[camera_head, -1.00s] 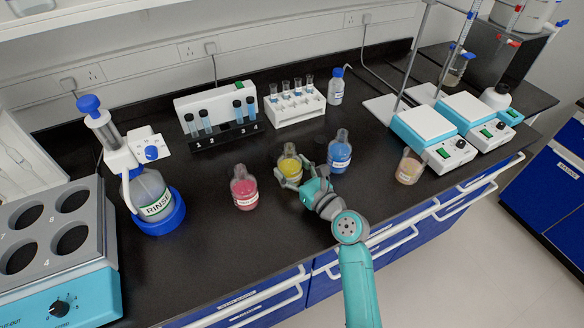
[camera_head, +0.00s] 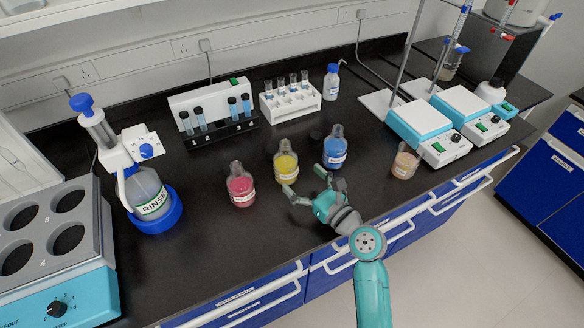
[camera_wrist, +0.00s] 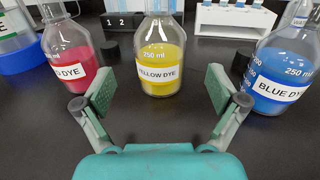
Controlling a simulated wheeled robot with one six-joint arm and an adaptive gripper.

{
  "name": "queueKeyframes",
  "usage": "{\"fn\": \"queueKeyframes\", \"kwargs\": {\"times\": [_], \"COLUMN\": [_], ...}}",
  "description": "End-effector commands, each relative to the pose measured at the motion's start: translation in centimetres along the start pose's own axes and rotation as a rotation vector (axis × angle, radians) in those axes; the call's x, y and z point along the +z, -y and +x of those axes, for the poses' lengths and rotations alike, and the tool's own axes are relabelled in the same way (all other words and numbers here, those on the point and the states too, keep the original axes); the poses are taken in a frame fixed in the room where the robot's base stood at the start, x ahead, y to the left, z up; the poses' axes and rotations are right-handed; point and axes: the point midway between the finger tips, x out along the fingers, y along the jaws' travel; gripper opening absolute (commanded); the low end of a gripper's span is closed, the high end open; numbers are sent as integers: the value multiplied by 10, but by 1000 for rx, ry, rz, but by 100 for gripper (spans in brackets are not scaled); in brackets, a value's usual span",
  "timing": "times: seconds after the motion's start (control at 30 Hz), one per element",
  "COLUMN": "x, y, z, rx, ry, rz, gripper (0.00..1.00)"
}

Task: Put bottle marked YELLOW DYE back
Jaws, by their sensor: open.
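The bottle marked YELLOW DYE (camera_head: 286,168) stands upright on the black bench between the red and blue bottles. In the wrist view the yellow bottle (camera_wrist: 160,60) is straight ahead, its label facing me. My gripper (camera_head: 313,190) is open and empty, in front of the yellow bottle and to its right in the head view. In the wrist view both fingers of my gripper (camera_wrist: 165,92) are spread wide, apart from the bottle, with bare bench between them.
The red dye bottle (camera_head: 241,188) stands to the left and the blue dye bottle (camera_head: 335,152) to the right. A beaker-like orange bottle (camera_head: 404,164) stands farther right. Behind are a white tube rack (camera_head: 290,103) and a black-based tube holder (camera_head: 214,133). Bench in front is clear.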

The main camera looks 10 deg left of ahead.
Motion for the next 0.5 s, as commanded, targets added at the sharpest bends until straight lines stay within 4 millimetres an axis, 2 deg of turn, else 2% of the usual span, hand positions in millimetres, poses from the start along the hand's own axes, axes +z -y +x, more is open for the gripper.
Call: {"fn": "queueKeyframes", "kwargs": {"times": [0.03,0.2,0.33,0.5], "x": [0,0,0,0], "y": [0,0,0,0], "z": [-11,-39,-52,-58], "rx": [-2,-3,-1,-1], "ry": [0,0,0,0], "rz": [2,2,1,1], "gripper": [96,96,96,96]}}
